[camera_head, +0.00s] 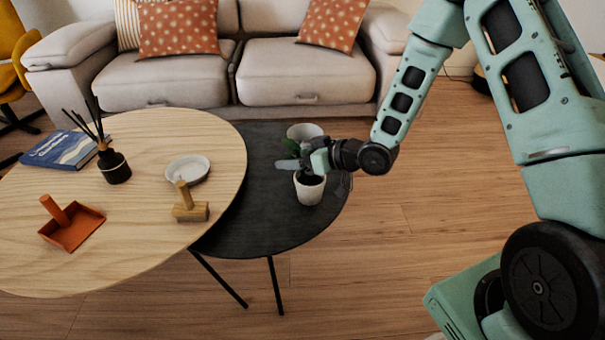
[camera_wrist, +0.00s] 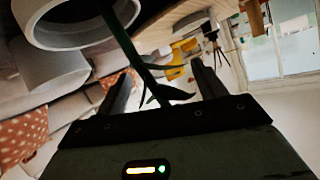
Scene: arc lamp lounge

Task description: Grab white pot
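A white pot (camera_head: 310,190) with a green plant stands upright on the dark round table. A second white pot (camera_head: 304,131) stands just behind it, partly hidden by the plant and my gripper. My gripper (camera_head: 296,164) reaches in from the right, level with the plant just above the front pot's rim. In the wrist view the fingers (camera_wrist: 160,85) are apart, with the plant's stem and leaves between them. A white pot with the stem (camera_wrist: 80,35) shows at the top left there, outside the fingers, beside another white pot (camera_wrist: 50,78).
The dark table (camera_head: 268,228) sits partly under a light wood table (camera_head: 130,240). That one holds a white dish (camera_head: 188,169), wooden block (camera_head: 190,205), orange dustpan (camera_head: 70,224), reed diffuser (camera_head: 114,165) and blue book (camera_head: 58,150). A beige sofa (camera_head: 300,75) stands behind.

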